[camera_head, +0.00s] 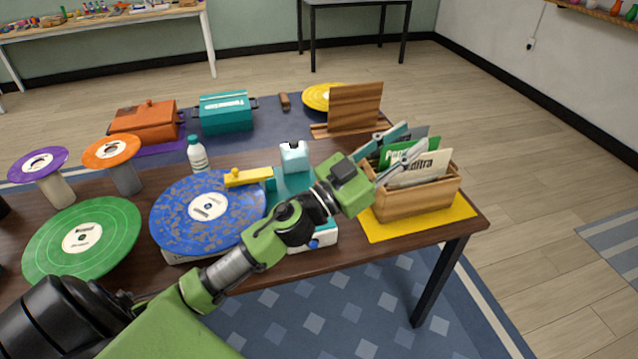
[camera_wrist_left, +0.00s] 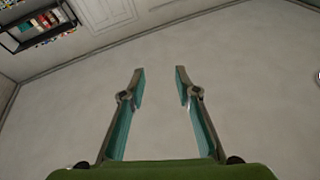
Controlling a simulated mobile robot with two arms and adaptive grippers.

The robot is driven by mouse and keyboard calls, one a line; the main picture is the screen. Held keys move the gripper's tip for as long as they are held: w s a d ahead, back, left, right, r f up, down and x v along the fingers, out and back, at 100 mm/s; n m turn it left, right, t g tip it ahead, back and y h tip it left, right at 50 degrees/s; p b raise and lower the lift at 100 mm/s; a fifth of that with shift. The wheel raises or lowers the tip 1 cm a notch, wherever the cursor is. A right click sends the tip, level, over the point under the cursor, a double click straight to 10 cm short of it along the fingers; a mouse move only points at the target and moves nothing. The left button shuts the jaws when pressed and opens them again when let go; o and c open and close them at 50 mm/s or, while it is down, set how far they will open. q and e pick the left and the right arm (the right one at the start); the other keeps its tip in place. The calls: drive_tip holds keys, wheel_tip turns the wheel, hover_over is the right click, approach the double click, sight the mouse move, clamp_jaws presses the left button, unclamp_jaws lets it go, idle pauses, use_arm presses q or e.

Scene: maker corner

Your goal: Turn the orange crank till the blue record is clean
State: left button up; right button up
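The blue record (camera_head: 172,206) lies flat on a pale machine with teal parts (camera_head: 292,183), left of centre in the head view. A yellow bar (camera_head: 247,177) reaches over the record's far right edge. I cannot make out an orange crank; my left arm covers part of the machine. My left gripper (camera_head: 400,137) is above the wooden record crate, right of the machine. The left wrist view shows its fingers (camera_wrist_left: 160,72) apart with nothing between them. My right gripper is not in view.
The wooden crate (camera_head: 418,203) of sleeves stands on a yellow mat (camera_head: 455,217). A white bottle (camera_head: 197,153), a green record (camera_head: 112,222) and purple (camera_head: 53,158) and orange (camera_head: 125,146) discs on stands are left. Orange (camera_head: 145,122) and teal (camera_head: 226,115) boxes are behind.

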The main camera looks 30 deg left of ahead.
use_arm(q)
drive_tip(key=d+f+m+g+h, duration=0.1)
drive_tip(key=d+m+g+h, duration=0.4)
drive_tip(key=m+g, duration=0.35)
drive_tip(key=a+f+n+g+y, duration=0.1)
drive_tip(key=a+f+g+y, duration=0.2)
drive_tip(key=a+f+g, duration=0.15)
drive_tip(key=s+a+f+n+g+y, duration=0.15)
drive_tip(key=a+n+y, duration=0.3)
drive_tip(key=a, duration=0.75)
drive_tip(key=s+a+f+n+g+y, duration=0.1)
drive_tip(key=s+a+f+n+y, duration=0.3)
drive_tip(key=a, duration=0.7)
drive_tip(key=shift+m+y, duration=0.35)
drive_tip(key=shift+m, duration=0.05)
drive_tip(key=x, duration=0.4)
drive_tip(key=w+p+x, duration=0.1)
drive_tip(key=x, duration=0.3)
drive_tip(key=w+r+x, duration=0.1)
drive_tip(key=x, duration=0.3)
drive_tip(key=shift+w+f+p, duration=0.25)
drive_tip(key=shift+w+p, duration=0.1)
clamp_jaws()
